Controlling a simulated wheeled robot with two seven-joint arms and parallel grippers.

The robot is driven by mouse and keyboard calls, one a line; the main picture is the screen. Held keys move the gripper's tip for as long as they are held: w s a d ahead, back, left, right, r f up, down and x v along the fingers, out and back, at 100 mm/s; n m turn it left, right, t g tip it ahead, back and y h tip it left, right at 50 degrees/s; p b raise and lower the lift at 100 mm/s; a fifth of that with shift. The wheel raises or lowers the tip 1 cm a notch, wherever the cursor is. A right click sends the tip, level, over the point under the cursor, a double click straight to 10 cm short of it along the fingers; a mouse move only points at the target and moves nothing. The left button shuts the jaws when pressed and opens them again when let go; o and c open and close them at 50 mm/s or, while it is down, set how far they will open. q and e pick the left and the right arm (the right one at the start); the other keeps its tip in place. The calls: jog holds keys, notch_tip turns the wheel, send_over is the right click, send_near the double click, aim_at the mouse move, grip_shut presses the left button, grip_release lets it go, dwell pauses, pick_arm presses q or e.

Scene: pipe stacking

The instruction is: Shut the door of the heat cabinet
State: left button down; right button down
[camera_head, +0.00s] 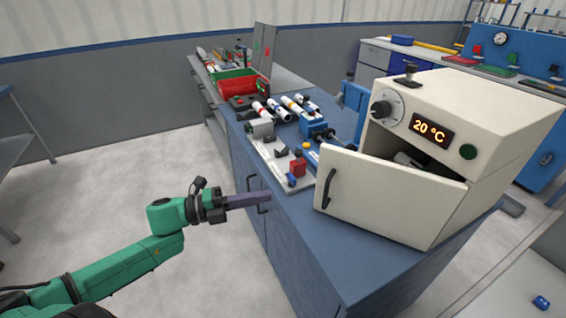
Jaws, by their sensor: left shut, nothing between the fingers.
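The heat cabinet (493,113) is a cream box on the right part of the blue bench, with a dial and a display reading 20 °C. Its cream door (392,200) stands partly open, and a dark gap shows above the door's top edge. The door has a dark curved handle (328,189) at its left side. My left gripper (268,198), on a green arm, is shut and empty. It is in front of the bench's side, left of the door and apart from it. My right gripper is not in view.
The blue bench (345,262) has a fixture plate with small parts (283,165), several pipes, a blue clamp (314,124) and a red bin (238,84) left of the cabinet. A blue machine stands behind right. Open floor lies left of the bench.

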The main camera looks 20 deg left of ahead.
pick_arm(q)
send_near(322, 178)
jog(key=s+d, duration=0.1)
jog(key=d, duration=0.3)
jog(key=w, duration=0.3)
jog(key=shift+w+d+r+n+y, duration=0.2)
jog(key=shift+w+n+y, duration=0.1)
jog(key=shift+w+d+f, duration=0.1)
jog(key=shift+w+f, duration=0.05)
jog(key=shift+w, duration=0.35)
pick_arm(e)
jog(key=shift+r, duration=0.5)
